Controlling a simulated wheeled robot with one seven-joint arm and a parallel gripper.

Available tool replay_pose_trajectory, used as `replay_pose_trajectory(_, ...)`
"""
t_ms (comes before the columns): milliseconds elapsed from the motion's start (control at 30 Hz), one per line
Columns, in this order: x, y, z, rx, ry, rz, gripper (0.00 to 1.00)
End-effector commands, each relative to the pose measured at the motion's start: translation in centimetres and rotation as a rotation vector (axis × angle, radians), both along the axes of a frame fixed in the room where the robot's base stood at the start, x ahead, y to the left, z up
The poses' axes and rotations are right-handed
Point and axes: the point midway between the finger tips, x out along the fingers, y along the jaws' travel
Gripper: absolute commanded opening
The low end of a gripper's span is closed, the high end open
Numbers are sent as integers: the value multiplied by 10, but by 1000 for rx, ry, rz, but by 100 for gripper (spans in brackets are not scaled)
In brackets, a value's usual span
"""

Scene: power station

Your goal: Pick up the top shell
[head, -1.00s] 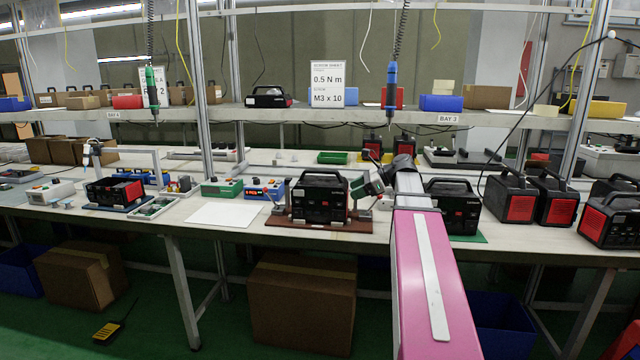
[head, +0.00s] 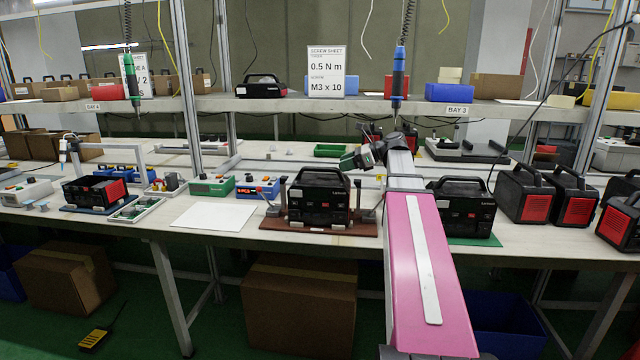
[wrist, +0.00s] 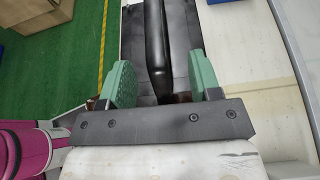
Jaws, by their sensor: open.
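A black power station casing with a top carry handle, its upper part likely the top shell (head: 318,186), stands upright in the brown fixture (head: 285,224) at the middle of the bench. My gripper (head: 357,159) is above and just right of it, tilted, with green finger pads. In the wrist view my gripper (wrist: 163,76) is open. The black handle (wrist: 156,35) runs lengthwise in line with the gap between the pads. The pads look apart from it; the height between them is hard to tell. The gripper's mount hides the handle's near end.
A black unit on a green mat (head: 465,208) stands to the right, partly behind my arm. A white sheet (head: 213,216) lies flat to the left. A screwdriver (head: 399,75) hangs above my arm. The shelf (head: 210,104) runs behind and above.

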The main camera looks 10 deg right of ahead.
Motion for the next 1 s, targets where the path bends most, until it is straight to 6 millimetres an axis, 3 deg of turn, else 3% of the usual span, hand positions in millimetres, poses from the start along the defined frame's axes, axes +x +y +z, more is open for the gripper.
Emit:
replay_pose_trajectory(267,4,19,-9,0,0,0,57)
replay_pose_trajectory(600,13,57,-26,-1,1,1,57)
replay_pose_trajectory(833,13,59,-26,-1,0,-1,57)
replay_pose_trajectory(867,13,59,-26,-1,0,-1,51)
replay_pose_trajectory(1000,13,58,-26,-1,0,-1,5)
